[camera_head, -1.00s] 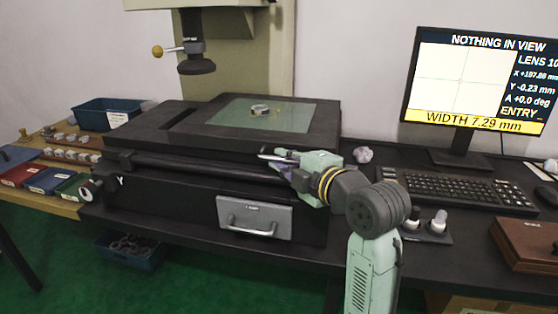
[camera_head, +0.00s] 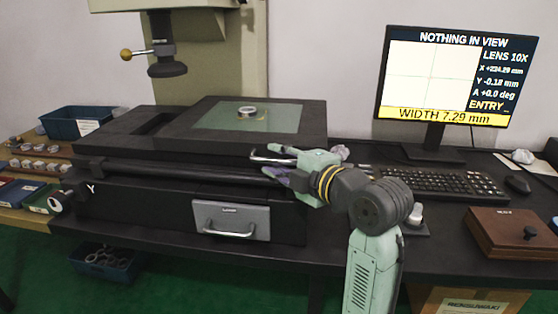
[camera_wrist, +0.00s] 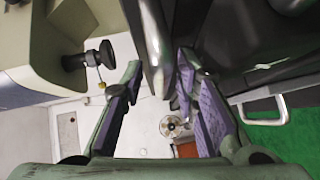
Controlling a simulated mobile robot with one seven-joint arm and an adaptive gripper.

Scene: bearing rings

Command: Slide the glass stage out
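The glass stage is a pale green glass pane (camera_head: 225,118) in a dark frame (camera_head: 312,122), on top of the measuring machine. A metal ring (camera_head: 247,112) lies on the glass. A bar-shaped metal handle (camera_head: 272,158) is at the stage's front right; it also shows in the wrist view (camera_wrist: 152,45). My gripper (camera_head: 282,162) is at this handle. In the wrist view my gripper (camera_wrist: 160,88) has its purple-padded fingers apart, with the bar reaching between them, nearer the right finger. Whether that finger touches the bar is unclear.
The lens column (camera_head: 165,62) stands behind the stage's left part. A keyboard (camera_head: 440,183) and wooden box (camera_head: 515,235) are at right. A drawer (camera_head: 232,220) is below the stage.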

